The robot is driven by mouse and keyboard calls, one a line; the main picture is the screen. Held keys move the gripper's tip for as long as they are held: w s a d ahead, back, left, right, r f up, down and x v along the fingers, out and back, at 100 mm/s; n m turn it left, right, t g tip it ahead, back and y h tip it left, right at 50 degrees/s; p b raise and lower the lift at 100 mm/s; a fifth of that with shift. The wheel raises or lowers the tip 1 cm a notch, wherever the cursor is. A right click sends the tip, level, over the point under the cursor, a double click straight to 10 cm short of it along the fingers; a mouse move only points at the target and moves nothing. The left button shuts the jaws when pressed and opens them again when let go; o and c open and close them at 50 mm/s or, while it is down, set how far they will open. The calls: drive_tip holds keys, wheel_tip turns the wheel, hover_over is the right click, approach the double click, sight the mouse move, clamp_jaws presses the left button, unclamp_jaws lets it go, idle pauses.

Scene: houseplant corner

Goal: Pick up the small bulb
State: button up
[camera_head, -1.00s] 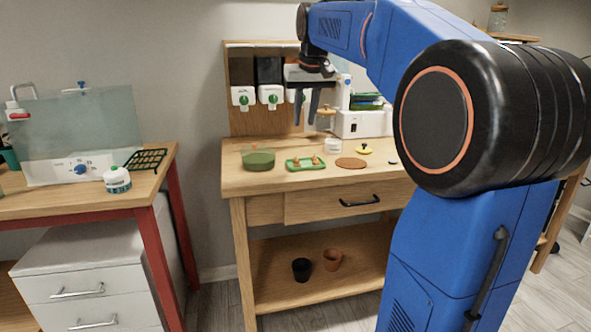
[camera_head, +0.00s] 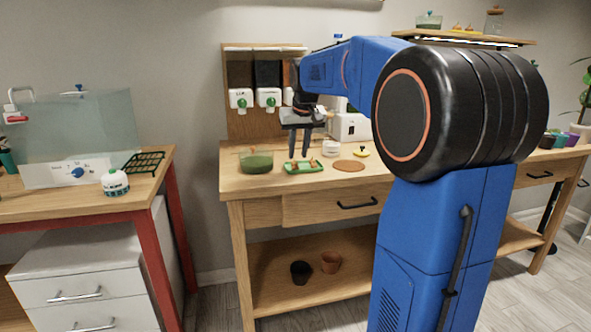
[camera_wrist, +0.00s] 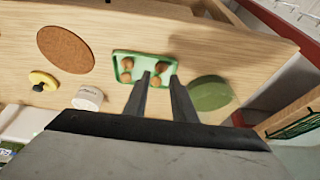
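Several small brown bulbs (camera_wrist: 127,63) lie on a green tray (camera_wrist: 143,55) in the wrist view. They differ little in size there, and I cannot tell for sure which is the small one. In the head view the tray (camera_head: 305,171) is on the wooden workbench, with bulbs (camera_head: 313,162) on it partly hidden by my gripper (camera_head: 299,157). My gripper points down above the tray, its fingers apart with nothing between them. In the wrist view the fingertips of my gripper (camera_wrist: 160,75) overlap the tray's near edge, by the right-hand bulbs.
A green bowl (camera_head: 257,162) stands left of the tray on the workbench (camera_head: 235,183). A brown round mat (camera_head: 349,165), a yellow item (camera_head: 361,152) and a white jar (camera_head: 331,148) are to the right. Dispensers (camera_head: 268,97) hang behind on a wooden board.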

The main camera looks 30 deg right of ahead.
sight(296, 165)
drive_tip(key=shift+x, duration=2.65)
clamp_jaws()
